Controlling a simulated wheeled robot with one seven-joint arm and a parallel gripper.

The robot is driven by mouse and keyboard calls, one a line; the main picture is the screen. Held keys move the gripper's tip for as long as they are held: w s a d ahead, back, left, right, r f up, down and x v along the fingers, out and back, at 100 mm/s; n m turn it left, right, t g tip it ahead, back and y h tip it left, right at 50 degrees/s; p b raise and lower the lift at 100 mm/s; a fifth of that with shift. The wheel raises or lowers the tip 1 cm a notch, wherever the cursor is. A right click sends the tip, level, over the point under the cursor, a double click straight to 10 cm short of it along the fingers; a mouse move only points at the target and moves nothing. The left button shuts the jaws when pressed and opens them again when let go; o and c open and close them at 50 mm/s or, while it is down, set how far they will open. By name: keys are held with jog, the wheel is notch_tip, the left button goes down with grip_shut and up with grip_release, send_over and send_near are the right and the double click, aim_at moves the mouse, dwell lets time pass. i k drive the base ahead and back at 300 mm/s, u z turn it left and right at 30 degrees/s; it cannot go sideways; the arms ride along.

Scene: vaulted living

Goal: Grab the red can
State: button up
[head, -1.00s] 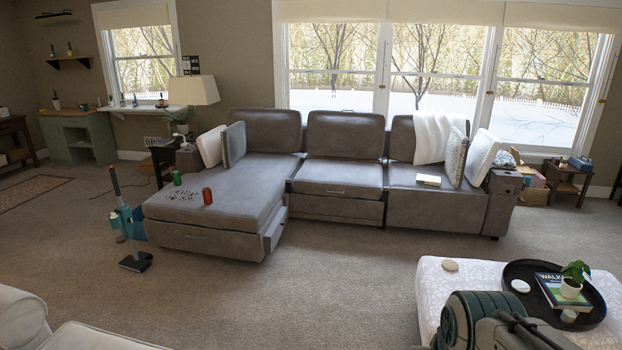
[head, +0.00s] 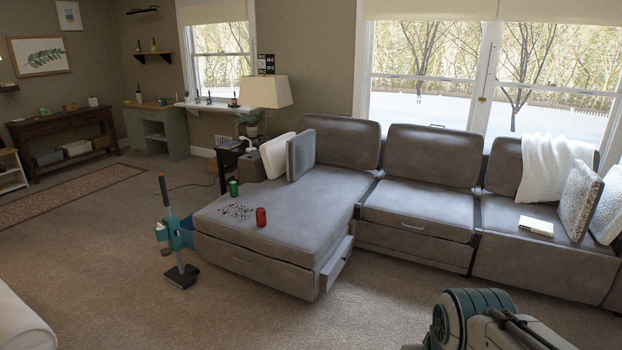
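The red can (head: 262,217) stands upright on the chaise part of the grey sectional sofa (head: 300,208), near its front edge. A green can (head: 233,188) stands behind it to the left. A patch of small scattered pieces (head: 236,211) lies on the cushion just left of the red can. Part of my arm shows at the lower right, well apart from the can. My gripper is not in view.
A teal upright vacuum-like device (head: 177,240) stands on the carpet left of the chaise. A drawer (head: 337,263) sticks out from the chaise's right side. Open carpet (head: 240,310) lies in front. A white seat (head: 22,325) is at lower left.

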aim_at(262, 216)
jog(key=u, duration=0.4)
jog(key=i, duration=1.55)
jog(key=k, duration=0.5)
jog(key=z, duration=0.3)
jog(key=i, duration=0.2)
jog(key=u, duration=1.1)
jog(key=i, duration=1.15)
jog(key=u, duration=0.65)
jog(key=i, duration=1.5)
jog(key=z, duration=0.9)
jog(key=i, duration=0.9)
jog(key=z, duration=1.3)
jog(key=i, duration=0.4)
jog(key=z, duration=0.4)
